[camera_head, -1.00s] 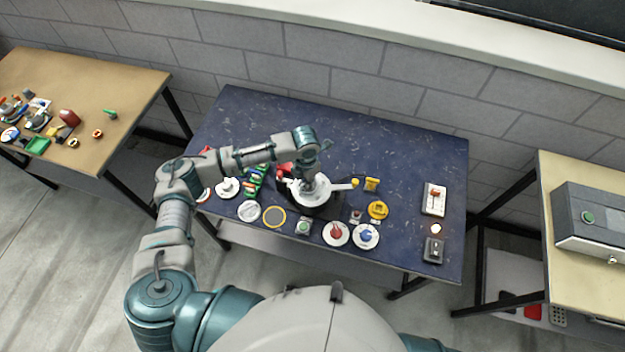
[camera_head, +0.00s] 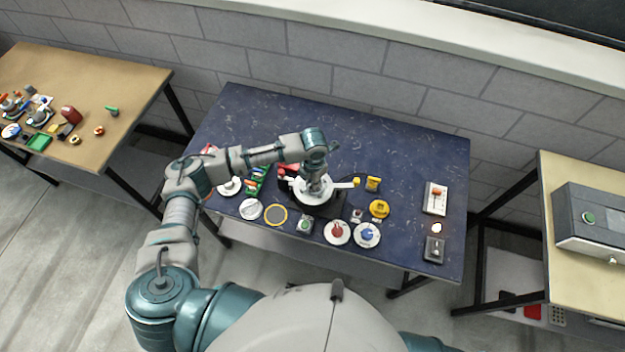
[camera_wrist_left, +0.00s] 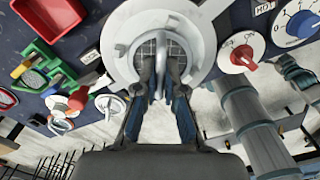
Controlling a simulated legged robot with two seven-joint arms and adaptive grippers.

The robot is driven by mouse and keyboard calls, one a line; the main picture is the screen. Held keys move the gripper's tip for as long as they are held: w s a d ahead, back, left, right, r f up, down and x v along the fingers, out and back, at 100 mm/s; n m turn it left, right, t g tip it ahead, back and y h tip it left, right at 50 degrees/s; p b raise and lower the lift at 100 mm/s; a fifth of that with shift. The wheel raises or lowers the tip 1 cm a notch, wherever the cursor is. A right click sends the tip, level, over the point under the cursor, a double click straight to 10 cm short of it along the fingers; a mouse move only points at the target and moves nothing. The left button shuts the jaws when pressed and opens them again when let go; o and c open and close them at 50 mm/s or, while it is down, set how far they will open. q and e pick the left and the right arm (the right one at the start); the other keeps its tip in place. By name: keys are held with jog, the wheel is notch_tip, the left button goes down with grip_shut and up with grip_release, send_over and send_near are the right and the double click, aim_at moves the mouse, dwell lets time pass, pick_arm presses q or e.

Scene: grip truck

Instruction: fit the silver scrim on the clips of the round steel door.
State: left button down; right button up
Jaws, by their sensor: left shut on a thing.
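The round steel door (camera_head: 298,192) is a pale ring with a side arm, lying near the middle of the blue table. It also shows as a broad pale ring in the left wrist view (camera_wrist_left: 118,47). My left gripper (camera_wrist_left: 160,92) points down over its opening, shut on an upright silver tab. Grey mesh of the silver scrim (camera_wrist_left: 146,48) shows inside the ring behind the fingers. The fingers hide part of the mesh and the clips, so I cannot tell whether the scrim is seated. In the head view, my left gripper (camera_head: 317,190) covers the ring's middle. My right gripper is not in view.
A yellow-rimmed dark disc (camera_head: 276,215) and a pale disc (camera_head: 250,209) lie in front. A red knob dial (camera_head: 337,232) and a blue knob dial (camera_head: 367,234) stand at the front right. A red bin (camera_wrist_left: 50,12) is nearby. The table's back right is clear.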

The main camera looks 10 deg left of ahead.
pick_arm(q)
jog(key=shift+d+r, duration=0.15)
jog(key=shift+d, duration=0.35)
jog(key=shift+s, duration=0.1)
jog(key=shift+a, duration=0.2)
jog(key=shift+a+p, duration=0.15)
jog(key=shift+p, duration=0.15)
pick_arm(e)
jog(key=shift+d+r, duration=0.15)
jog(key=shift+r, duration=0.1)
pick_arm(q)
jog(key=shift+f, duration=0.35)
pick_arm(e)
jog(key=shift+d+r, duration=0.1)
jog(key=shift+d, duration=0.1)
pick_arm(q)
jog(key=c, duration=0.9)
grip_release()
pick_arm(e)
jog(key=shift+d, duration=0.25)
